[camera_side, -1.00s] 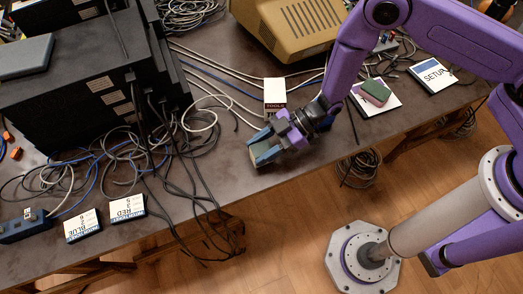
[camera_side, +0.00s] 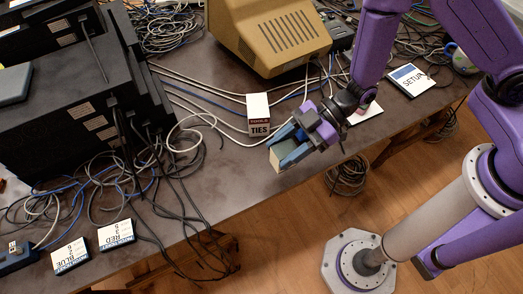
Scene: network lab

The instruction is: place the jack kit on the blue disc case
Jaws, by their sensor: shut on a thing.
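My gripper (camera_side: 286,151) is shut on a small pale box (camera_side: 280,163), which seems to be the jack kit. Its blue fingers cover most of it.
A SETUP case (camera_side: 413,80) lies at the right.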

